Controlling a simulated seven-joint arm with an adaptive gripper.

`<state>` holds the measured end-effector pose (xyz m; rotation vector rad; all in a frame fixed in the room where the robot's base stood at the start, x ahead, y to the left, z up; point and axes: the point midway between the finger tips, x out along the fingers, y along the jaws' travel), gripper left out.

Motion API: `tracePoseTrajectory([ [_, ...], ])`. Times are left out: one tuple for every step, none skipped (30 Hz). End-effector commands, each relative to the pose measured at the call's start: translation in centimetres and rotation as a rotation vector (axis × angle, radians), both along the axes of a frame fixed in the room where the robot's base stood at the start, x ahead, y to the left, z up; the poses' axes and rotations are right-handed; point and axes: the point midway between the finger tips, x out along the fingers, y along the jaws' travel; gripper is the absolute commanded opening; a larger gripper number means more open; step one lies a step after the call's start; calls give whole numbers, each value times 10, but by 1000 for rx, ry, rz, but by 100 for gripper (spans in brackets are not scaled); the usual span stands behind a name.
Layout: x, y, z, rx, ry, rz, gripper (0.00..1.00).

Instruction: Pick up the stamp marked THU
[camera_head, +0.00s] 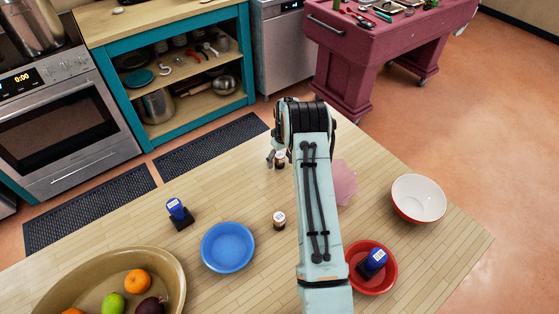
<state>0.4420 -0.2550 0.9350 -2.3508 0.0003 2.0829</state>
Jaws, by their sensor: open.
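Two stamps with blue tops and dark bases are in view. One stamp (178,212) stands on the wooden table (120,228), left of centre and behind the blue bowl. The other stamp (374,260) is in the red bowl (358,281), just right of my arm. Their small white labels are too small to read, so I cannot tell which says THU. My gripper (272,158) is open near the far part of the table, away from both stamps. The arm hides much of it. A small dark bottle (280,162) with a white top shows close beside its fingers.
A blue bowl (228,247), a second small bottle (279,221) and a large fruit bowl (60,284) stand on the near table. A red-and-white bowl (419,198) is near the right edge. A pink patch (345,183) lies right of my arm.

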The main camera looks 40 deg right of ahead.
Motion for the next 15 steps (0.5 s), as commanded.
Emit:
tracePoseTrajectory([
  [0, 0, -4, 0, 1, 0, 63],
  [1, 0, -5, 0, 1, 0, 63],
  [1, 0, -7, 0, 1, 0, 63],
  [1, 0, -7, 0, 0, 0, 63],
  [1, 0, -8, 0, 0, 0, 63],
  [1, 0, -8, 0, 0, 0, 63],
  [1, 0, -8, 0, 0, 0, 63],
  [1, 0, -8, 0, 0, 0, 63],
  [1, 0, -7, 0, 0, 0, 63],
  [1, 0, -7, 0, 0, 0, 63],
  [1, 0, -7, 0, 0, 0, 54],
  [1, 0, -7, 0, 0, 0, 42],
  [1, 0, -7, 0, 0, 0, 32],
  [1, 0, -7, 0, 0, 0, 23],
  [1, 0, -7, 0, 0, 1, 10],
])
